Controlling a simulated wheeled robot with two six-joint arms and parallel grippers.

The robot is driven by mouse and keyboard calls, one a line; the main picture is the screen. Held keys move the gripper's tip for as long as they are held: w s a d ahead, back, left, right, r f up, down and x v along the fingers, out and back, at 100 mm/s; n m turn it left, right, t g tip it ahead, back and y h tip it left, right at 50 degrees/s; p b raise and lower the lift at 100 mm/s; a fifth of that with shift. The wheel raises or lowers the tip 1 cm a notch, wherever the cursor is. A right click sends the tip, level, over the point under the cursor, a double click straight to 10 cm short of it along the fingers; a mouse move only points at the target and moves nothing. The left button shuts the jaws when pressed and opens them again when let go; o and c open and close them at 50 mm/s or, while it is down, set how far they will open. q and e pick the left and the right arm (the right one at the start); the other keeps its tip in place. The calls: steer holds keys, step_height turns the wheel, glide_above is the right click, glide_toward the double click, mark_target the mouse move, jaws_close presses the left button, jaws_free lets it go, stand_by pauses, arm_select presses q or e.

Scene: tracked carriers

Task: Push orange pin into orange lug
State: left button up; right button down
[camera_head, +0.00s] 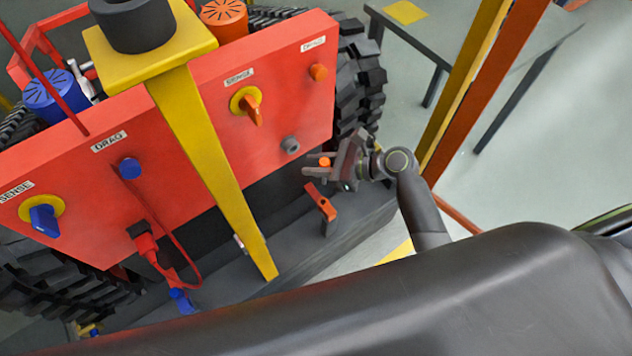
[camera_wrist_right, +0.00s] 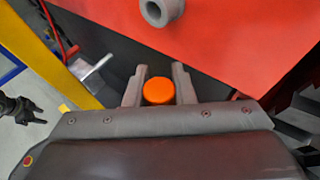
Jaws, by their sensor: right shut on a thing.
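My right gripper (camera_head: 313,163) is shut on the orange pin (camera_head: 325,162), whose round end shows between the fingers. In the right wrist view the orange pin (camera_wrist_right: 158,91) sits between the two grey fingers (camera_wrist_right: 158,82). The orange lug (camera_head: 323,204) is a small bracket with a dark opening, standing on the dark ledge below and apart from the gripper. The lug is not seen in the right wrist view. A small dark gripper, apparently my left one (camera_wrist_right: 28,109), shows at the left of the wrist view with its fingers apart.
The red panel (camera_head: 205,125) carries an orange knob (camera_head: 250,108), a blue knob (camera_head: 42,218) and a grey socket (camera_head: 290,145). A yellow post (camera_head: 212,160) stands before it. Tracks flank the panel.

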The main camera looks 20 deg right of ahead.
arm_select(q)
steer(key=shift+w+a+f+b, duration=0.1)
steer(key=shift+w+f+b, duration=0.15)
steer(key=shift+f, duration=0.25)
steer(key=shift+w+a+f+b, duration=0.1)
steer(key=shift+w+f+b, duration=0.15)
steer(key=shift+f, duration=0.25)
arm_select(e)
step_height(320, 180, down, 3)
steer(key=shift+f, duration=0.1)
arm_select(q)
steer(key=shift+r, duration=0.1)
step_height(320, 180, down, 2)
steer(key=shift+b, duration=1.2)
arm_select(e)
step_height(320, 180, down, 6)
steer(key=shift+r, duration=0.1)
